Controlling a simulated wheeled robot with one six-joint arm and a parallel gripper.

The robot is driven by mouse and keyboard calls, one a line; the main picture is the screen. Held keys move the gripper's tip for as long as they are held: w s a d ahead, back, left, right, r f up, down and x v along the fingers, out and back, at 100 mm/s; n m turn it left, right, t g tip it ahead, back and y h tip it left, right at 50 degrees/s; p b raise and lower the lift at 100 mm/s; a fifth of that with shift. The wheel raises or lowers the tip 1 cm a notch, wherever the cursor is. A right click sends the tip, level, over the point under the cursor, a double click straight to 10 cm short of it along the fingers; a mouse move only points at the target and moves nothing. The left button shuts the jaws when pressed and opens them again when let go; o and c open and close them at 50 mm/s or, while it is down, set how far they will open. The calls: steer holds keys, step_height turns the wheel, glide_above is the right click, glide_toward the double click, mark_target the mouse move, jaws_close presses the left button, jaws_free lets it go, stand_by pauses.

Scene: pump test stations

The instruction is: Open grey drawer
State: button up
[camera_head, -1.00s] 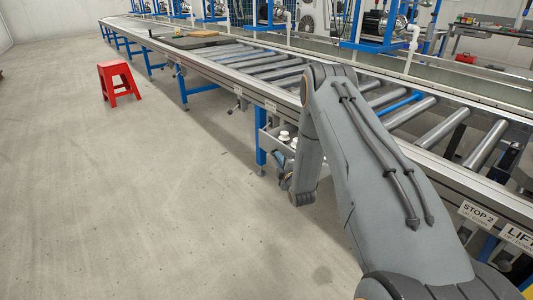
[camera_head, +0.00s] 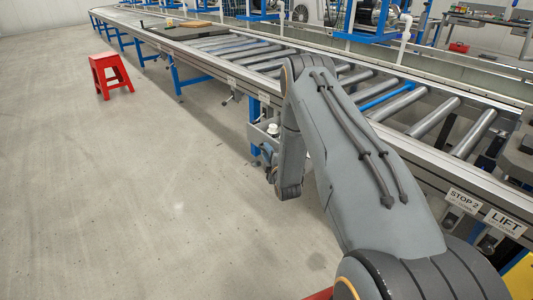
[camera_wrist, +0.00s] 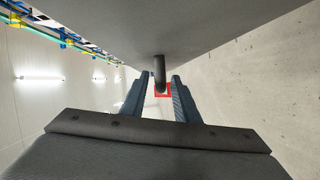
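In the wrist view a large plain grey face (camera_wrist: 200,25), apparently the grey drawer's front, fills the top. A dark rounded bar (camera_wrist: 160,72), apparently its handle, sticks out from it. My gripper (camera_wrist: 160,88) has its two blue-grey fingers apart, one on each side of the bar, with gaps showing. I cannot tell how deep the bar sits between them. In the head view my arm bends down beside the conveyor.
A long roller conveyor (camera_head: 430,119) runs along the right, with STOP 2 (camera_head: 463,201) and LIFT (camera_head: 506,222) labels on its near side. A red stool (camera_head: 110,75) stands on the left. The floor between is open.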

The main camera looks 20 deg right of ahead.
steer(key=s+p, duration=0.1)
steer(key=s, duration=0.6)
steer(key=shift+s+a+r+p, duration=0.3)
steer(key=shift+s+a+r, duration=0.05)
steer(key=shift+s, duration=0.05)
steer(key=shift+w, duration=0.1)
